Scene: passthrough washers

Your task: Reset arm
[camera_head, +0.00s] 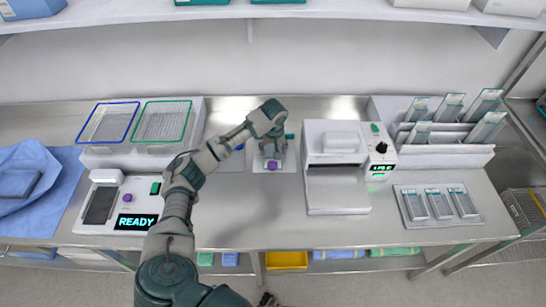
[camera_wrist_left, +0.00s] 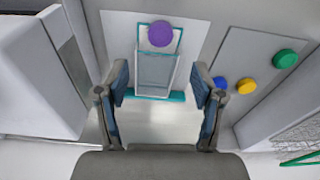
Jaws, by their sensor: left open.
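My left arm reaches in over the bench. Its left gripper (camera_head: 274,148) is above a small pale plate (camera_head: 259,162) with a purple knob (camera_head: 272,165). In the left wrist view the left gripper (camera_wrist_left: 160,82) is open, its two fingers apart with nothing gripped between them. Beyond them are the purple knob (camera_wrist_left: 161,34) and a clear, teal-edged pouch or basket (camera_wrist_left: 155,70); I cannot tell its exact form. In the head view the gripper partly hides this spot. My right gripper is not in view.
A white machine (camera_head: 337,188) stands just right of the gripper. A READY unit (camera_head: 121,202) and blue- and green-rimmed baskets (camera_head: 163,121) are at left. Pouch racks (camera_head: 440,158) and a pouch tray (camera_head: 440,218) are at right. The bench front middle (camera_head: 260,225) is clear.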

